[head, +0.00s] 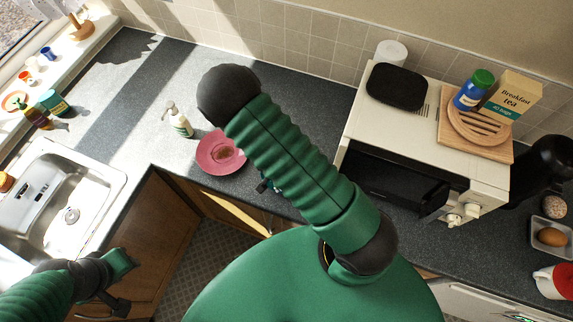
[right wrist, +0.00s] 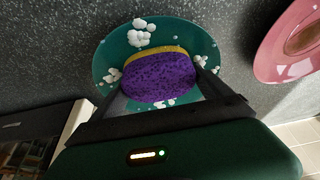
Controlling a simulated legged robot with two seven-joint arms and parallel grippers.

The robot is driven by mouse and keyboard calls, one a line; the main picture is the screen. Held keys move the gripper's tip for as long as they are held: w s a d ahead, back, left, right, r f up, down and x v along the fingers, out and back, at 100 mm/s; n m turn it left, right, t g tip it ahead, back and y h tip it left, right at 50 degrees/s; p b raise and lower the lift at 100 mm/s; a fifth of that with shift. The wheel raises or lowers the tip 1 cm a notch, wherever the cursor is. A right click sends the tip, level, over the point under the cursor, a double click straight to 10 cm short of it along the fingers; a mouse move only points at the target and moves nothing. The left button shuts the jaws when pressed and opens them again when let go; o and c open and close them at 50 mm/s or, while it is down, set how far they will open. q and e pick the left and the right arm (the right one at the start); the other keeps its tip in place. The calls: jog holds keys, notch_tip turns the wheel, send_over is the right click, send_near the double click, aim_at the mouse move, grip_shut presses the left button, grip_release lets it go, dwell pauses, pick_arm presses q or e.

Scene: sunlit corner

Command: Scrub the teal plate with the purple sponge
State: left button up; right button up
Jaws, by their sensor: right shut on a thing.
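The teal plate (right wrist: 108,55) lies on the dark speckled counter in the right wrist view, with several white foam clumps on it. The purple sponge (right wrist: 160,80), with a yellow layer along its far edge, is over the middle of the plate. My right gripper (right wrist: 156,76) is shut on the sponge, one finger at each side. I cannot tell whether the sponge touches the plate. In the head view my right arm hides the teal plate and sponge. My left gripper (head: 122,284) is at the lower left, in front of the sink; its jaw opening is unclear.
A pink plate (head: 208,163) with a brown stain lies left of my right arm. A soap bottle (head: 178,122) stands behind it. The sink (head: 115,176) is at left. A toaster oven (head: 412,137) with its door open stands at right.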

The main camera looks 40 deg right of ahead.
jog(key=shift+s+d, duration=0.45)
jog(key=shift+d, duration=0.3)
jog(key=shift+s+d, duration=0.1)
jog(key=shift+d, duration=0.2)
jog(key=shift+s+a, duration=0.1)
jog(key=shift+a, duration=0.3)
jog(key=shift+s+a, duration=0.15)
jog(key=shift+a, duration=0.35)
jog(key=shift+w+d+r, duration=0.1)
jog(key=shift+w+d, duration=0.3)
jog(key=shift+w, duration=0.25)
jog(key=shift+w+d, duration=0.4)
notch_tip(320, 180, up, 6)
jog(key=p, duration=0.5)
jog(key=shift+r, duration=0.1)
